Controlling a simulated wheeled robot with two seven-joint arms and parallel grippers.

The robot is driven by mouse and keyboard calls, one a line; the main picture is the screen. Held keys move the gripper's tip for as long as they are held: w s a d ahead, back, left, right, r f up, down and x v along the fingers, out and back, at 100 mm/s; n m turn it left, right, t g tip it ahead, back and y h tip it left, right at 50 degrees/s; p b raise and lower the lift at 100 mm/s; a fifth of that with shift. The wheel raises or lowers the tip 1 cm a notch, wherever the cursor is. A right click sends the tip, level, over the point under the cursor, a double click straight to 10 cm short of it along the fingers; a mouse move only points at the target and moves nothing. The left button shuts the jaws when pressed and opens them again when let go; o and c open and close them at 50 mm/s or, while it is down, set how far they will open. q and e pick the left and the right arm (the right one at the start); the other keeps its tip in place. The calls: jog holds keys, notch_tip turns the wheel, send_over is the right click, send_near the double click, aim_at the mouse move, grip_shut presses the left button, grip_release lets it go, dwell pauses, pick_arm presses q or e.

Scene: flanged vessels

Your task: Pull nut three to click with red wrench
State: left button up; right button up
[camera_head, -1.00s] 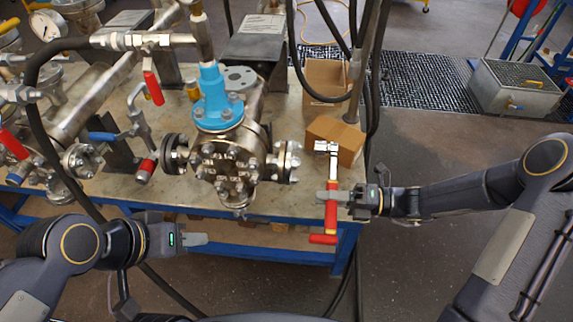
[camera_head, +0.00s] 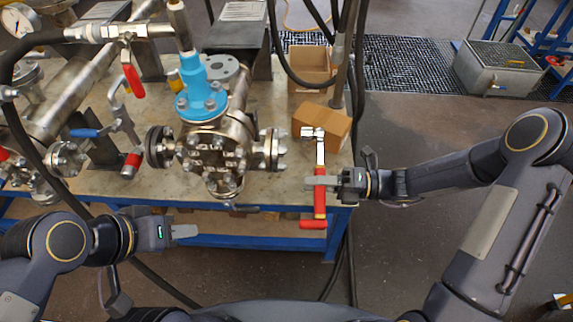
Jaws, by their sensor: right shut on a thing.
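The red wrench (camera_head: 320,195) has a red handle, a silver head pointing up the picture and a red crosspiece at its lower end. My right gripper (camera_head: 322,183) is shut on its handle, beside the front right corner of the bench. The flanged vessel (camera_head: 213,150) stands on the bench, left of the wrench, with a ring of nuts on its front flange. I cannot tell which nut is number three. The wrench head is apart from the flange. My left gripper (camera_head: 185,232) is empty in front of the bench; its fingers are seen edge-on, so the gap is unclear.
A blue valve body (camera_head: 203,98) tops the vessel. Cardboard boxes (camera_head: 326,128) lie behind the wrench head. Black hoses hang beside a vertical pole at the bench's right. Pipes and red-handled valves fill the left.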

dwell(0.4)
jog(key=s+d+f+n+b, duration=0.1)
jog(key=s+d+f+b, duration=0.1)
jog(key=s+f+b, duration=0.4)
jog(key=a+b, duration=0.1)
jog(key=a, duration=0.2)
jog(key=a+b, duration=0.1)
jog(key=shift+w+a+f+b, duration=0.25)
jog(key=shift+w+f+b, duration=0.05)
jog(key=shift+f, duration=0.1)
jog(key=shift+a, duration=0.2)
jog(key=shift+a, duration=1.05)
